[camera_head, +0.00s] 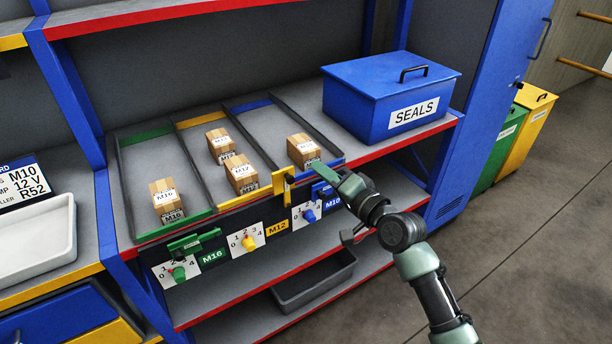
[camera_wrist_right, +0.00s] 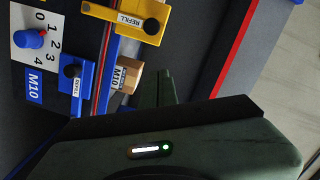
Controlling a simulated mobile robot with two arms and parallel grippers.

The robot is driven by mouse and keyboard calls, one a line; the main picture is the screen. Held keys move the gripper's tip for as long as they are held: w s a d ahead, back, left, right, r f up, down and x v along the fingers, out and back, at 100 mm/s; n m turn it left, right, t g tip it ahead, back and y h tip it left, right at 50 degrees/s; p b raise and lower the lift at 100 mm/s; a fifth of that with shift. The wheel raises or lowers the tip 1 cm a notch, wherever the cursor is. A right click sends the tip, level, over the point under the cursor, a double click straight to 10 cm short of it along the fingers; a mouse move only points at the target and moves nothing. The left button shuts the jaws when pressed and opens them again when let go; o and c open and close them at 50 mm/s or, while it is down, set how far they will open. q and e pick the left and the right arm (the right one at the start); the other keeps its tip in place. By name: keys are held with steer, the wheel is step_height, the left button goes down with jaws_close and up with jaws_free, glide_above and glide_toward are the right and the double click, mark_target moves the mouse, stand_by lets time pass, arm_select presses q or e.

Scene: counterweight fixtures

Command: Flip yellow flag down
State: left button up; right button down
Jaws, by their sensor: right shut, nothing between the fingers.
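The yellow flag (camera_head: 284,184) stands raised at the front rail of the M12 lane. It also shows in the right wrist view (camera_wrist_right: 125,17), with a REFILL label and a dark knob, reaching across the rail. My right gripper (camera_head: 320,169) is shut and empty, to the right of the yellow flag, over the front edge of the M10 lane. Its fingers (camera_wrist_right: 157,88) show in the right wrist view, apart from the yellow flag. My left gripper is out of view.
The blue flag (camera_head: 323,191) and green flag (camera_head: 195,242) lie roughly along the rail. A wood block (camera_head: 302,150) sits close by my right fingers. Dials stand below the rail, including the yellow dial (camera_head: 249,243). A blue SEALS box (camera_head: 385,95) stands right.

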steer(key=a, duration=0.1)
steer(key=a+f, duration=0.1)
steer(key=a+f+p, duration=0.1)
steer(key=shift+s+a, duration=0.25)
steer(key=shift+a, duration=0.1)
steer(key=shift+a, duration=0.1)
